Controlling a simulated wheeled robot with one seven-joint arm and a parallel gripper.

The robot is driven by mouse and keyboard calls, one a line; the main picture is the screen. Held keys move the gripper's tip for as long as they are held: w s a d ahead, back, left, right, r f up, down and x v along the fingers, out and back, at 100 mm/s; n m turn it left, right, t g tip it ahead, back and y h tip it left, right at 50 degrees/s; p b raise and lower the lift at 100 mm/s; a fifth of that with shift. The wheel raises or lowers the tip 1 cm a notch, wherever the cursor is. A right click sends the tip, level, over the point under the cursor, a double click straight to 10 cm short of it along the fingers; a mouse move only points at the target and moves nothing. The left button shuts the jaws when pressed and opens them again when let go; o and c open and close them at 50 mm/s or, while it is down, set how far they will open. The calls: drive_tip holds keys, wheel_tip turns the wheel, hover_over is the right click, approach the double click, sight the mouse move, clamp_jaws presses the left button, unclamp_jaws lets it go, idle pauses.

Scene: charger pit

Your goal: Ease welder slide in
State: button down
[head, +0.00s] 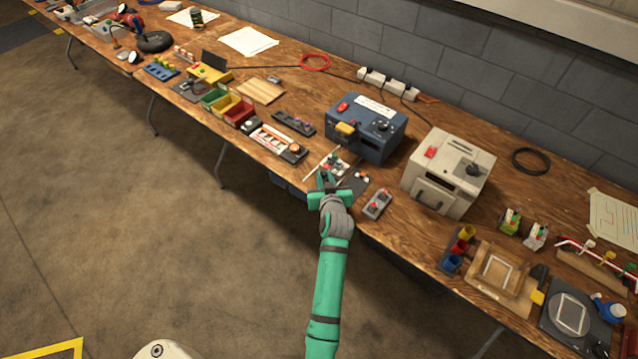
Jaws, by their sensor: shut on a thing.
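The blue welder box (365,127) stands on the wooden bench, with a red button on top, a white label and a yellow part at its front left. The slide (338,163), a small pale tray carrying red and dark pieces, sticks out in front of the box toward the bench's front edge. My gripper (323,179) reaches in from below and is shut at the slide's near end. The fingers hide the exact grip. I cannot tell how much of the slide is inside the box.
A beige box (448,172) with a red button stands right of the welder. A small grey block with red buttons (377,204) lies right of my gripper. A dark strip (294,123) and an orange-and-white tray (270,140) lie to the left. The bench's front edge is close.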

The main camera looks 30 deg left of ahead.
sight(332, 163)
drive_tip(key=shift+w+d, duration=0.15)
drive_tip(key=shift+w, duration=2.3)
drive_tip(key=shift+d+r, duration=0.1)
drive_tip(key=c, duration=1.6)
unclamp_jaws()
drive_tip(key=shift+w, duration=0.15)
drive_tip(key=shift+v, duration=5.45)
